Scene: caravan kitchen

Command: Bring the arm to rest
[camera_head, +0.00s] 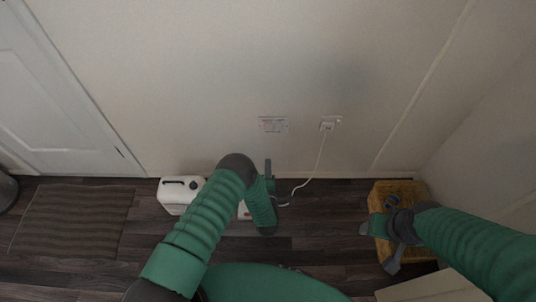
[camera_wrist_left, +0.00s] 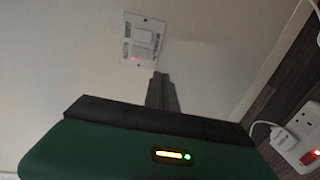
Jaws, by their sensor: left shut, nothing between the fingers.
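My left gripper (camera_head: 268,168) is at the middle of the head view, beside the bent green left arm and above the dark floor. Its grey fingers are shut and empty. They also show in the left wrist view (camera_wrist_left: 161,91), pointing toward the wall below a switch plate (camera_wrist_left: 144,39). My right gripper (camera_head: 378,230) is at the right of the head view, over a yellow basket (camera_head: 413,187).
A white jerrycan (camera_head: 177,197) stands by the wall left of my left gripper. A white cable (camera_head: 314,170) hangs from a wall socket (camera_head: 329,124) to a power strip (camera_wrist_left: 299,139) on the floor. A mat (camera_head: 70,222) lies at left, near a white door (camera_head: 45,100).

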